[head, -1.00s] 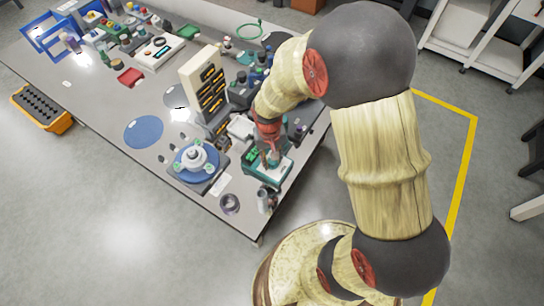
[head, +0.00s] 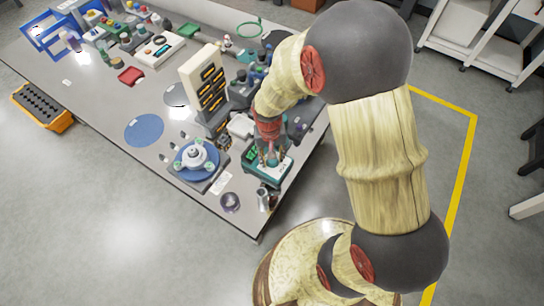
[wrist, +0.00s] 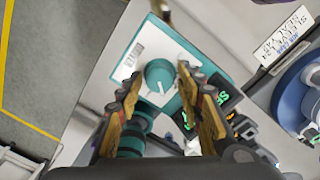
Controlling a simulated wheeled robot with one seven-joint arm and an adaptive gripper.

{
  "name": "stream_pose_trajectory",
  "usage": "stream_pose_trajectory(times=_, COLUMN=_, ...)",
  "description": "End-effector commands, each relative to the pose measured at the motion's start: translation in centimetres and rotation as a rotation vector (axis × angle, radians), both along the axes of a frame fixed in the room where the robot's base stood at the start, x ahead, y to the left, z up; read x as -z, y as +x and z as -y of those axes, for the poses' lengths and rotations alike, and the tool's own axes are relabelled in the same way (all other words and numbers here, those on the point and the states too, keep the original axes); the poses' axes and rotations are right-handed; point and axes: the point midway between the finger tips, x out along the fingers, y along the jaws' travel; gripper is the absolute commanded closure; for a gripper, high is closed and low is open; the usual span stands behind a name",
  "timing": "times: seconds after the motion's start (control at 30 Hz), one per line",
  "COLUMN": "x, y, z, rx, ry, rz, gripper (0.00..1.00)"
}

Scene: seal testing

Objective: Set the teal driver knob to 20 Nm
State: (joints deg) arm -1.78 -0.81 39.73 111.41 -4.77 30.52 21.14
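The teal driver knob (wrist: 160,76) sits on the white top plate of a teal-edged box (wrist: 125,70). A white pointer line on the knob runs toward the bottom of the wrist view, slightly right. The scale marks are too small to read. My gripper (wrist: 158,80) is open, with one finger on each side of the knob in the picture; I cannot tell how far above it the tips are. In the head view, my gripper (head: 272,156) is over the box (head: 262,173) at the table's near right corner.
Dark panels with green lit characters (wrist: 225,93) lie right of the knob. A blue round fixture (head: 195,160) stands left of the box. A dark ring (head: 230,202) and a metal cylinder (head: 263,198) stand near the table corner. An upright tool rack (head: 203,85) stands behind.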

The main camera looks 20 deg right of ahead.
Motion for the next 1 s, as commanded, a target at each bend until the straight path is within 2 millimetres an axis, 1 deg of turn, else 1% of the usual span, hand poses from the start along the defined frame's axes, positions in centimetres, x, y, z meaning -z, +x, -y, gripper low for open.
stream_pose_trajectory(times=0.03, x=0.0, y=0.0, z=0.0, rx=0.000, ry=0.000, rz=0.000, gripper=0.58)
stream_pose_trajectory(times=0.13, x=0.0, y=0.0, z=0.0, rx=0.000, ry=0.000, rz=0.000, gripper=0.54)
stream_pose_trajectory(times=0.4, x=-0.1, y=0.0, z=0.0, rx=0.000, ry=0.000, rz=0.001, gripper=0.54)
stream_pose_trajectory(times=0.53, x=-1.0, y=0.1, z=0.0, rx=0.000, ry=-0.001, rz=0.002, gripper=0.54)
stream_pose_trajectory(times=0.67, x=-3.1, y=0.2, z=-0.1, rx=0.000, ry=0.000, rz=0.006, gripper=0.54)
stream_pose_trajectory(times=0.9, x=-8.0, y=0.2, z=-0.4, rx=-0.001, ry=0.000, rz=0.004, gripper=0.54)
stream_pose_trajectory(times=1.0, x=-9.6, y=0.2, z=-0.4, rx=-0.001, ry=0.000, rz=0.004, gripper=0.54)
